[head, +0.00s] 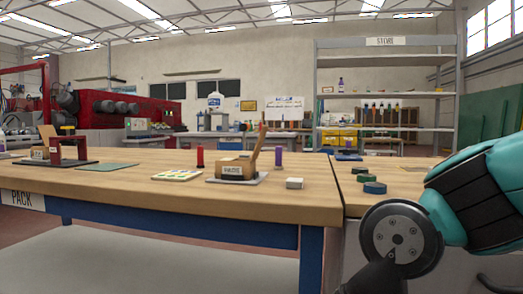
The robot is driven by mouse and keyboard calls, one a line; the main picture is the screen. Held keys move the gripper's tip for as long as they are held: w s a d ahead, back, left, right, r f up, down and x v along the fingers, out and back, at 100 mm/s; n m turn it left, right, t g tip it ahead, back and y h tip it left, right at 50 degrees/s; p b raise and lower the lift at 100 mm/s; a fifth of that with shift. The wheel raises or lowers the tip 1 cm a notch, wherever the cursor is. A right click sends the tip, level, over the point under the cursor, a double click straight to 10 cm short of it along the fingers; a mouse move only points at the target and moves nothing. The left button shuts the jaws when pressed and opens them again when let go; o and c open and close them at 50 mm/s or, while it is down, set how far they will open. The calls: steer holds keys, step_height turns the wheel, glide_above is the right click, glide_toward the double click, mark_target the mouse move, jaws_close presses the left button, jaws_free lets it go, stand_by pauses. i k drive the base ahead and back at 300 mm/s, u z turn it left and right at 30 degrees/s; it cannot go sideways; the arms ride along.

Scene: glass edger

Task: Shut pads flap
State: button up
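The pads box (229,171), a low tan box with a "PADS" label, sits on a thin grey board on the wooden bench. Its tan flap (257,148) stands up on the box's right side, nearly upright and tilted a little to the right. The inside of the box cannot be seen from here. My arm comes in from the right edge and bends down out of the picture at the bottom. My gripper is not in view, and no part of my arm in view touches the box or flap.
A red spool (200,157) stands behind the box and a purple one (278,157) to its right. A red-brown stand (69,149) is at left.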

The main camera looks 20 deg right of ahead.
mark_target(264, 129)
steer(key=z, duration=0.1)
steer(key=k, duration=0.45)
steer(key=u, duration=0.75)
steer(key=i, duration=0.95)
steer(key=z, duration=0.5)
